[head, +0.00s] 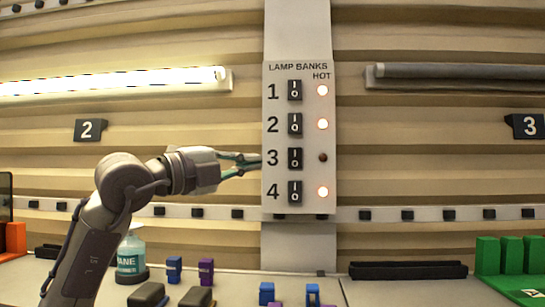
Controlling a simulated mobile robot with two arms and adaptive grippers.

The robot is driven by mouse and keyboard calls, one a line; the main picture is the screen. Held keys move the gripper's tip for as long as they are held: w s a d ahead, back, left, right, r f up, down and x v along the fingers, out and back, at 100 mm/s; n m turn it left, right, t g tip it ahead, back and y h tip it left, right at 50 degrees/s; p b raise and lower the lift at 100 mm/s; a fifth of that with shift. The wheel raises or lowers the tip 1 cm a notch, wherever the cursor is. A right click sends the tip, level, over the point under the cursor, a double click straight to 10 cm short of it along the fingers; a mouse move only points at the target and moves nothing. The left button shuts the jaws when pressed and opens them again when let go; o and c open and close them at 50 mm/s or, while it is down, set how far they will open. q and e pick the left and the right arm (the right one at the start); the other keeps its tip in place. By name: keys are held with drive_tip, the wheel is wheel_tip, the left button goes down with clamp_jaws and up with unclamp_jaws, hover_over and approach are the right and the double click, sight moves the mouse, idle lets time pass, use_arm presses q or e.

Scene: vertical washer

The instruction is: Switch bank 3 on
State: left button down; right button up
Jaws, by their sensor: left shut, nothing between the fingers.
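The lamp bank panel (308,205) is on the wall, with four numbered rows of black rocker switches. The bank 3 switch (295,158) is beside a dark indicator (323,157). The indicators for bank 1 (322,90), bank 2 (322,124) and bank 4 (322,192) glow. My left gripper (258,164) is shut and empty, its fingertips at the panel's left edge, left of the number 3 and at about that row's height. I cannot tell whether they touch the panel. The right gripper is out of view.
A lit tube lamp (120,82) is at upper left; an unlit tube (460,74) is at upper right. Below are a bottle (131,256), small blue and purple blocks, a black tray (408,270) and green holders (510,256). The wall before the panel is clear.

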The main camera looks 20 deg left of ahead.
sight(297, 150)
use_arm(q)
drive_tip(key=shift+w+a+p+x, duration=0.3)
drive_tip(key=shift+p+x, duration=0.5)
drive_tip(key=shift+x, duration=1.25)
drive_tip(key=shift+w+a+p+x, duration=0.1)
drive_tip(key=shift+a+p+x, duration=0.55)
drive_tip(key=shift+x, duration=1.45)
drive_tip(key=shift+w+a+p+x, duration=0.2)
drive_tip(key=shift+p+x, duration=0.8)
drive_tip(key=shift+x, duration=1.05)
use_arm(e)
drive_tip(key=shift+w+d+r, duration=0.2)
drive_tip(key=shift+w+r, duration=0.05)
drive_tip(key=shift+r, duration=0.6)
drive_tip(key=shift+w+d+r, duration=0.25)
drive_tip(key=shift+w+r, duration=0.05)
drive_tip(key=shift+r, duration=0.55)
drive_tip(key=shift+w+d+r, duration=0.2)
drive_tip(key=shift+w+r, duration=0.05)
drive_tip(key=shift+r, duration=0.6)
use_arm(q)
drive_tip(key=shift+r, duration=0.2)
drive_tip(key=shift+w+a+r+p, duration=0.15)
drive_tip(key=shift+w+r+p, duration=0.15)
drive_tip(key=shift+p, duration=0.35)
drive_tip(key=shift+s+f, duration=0.15)
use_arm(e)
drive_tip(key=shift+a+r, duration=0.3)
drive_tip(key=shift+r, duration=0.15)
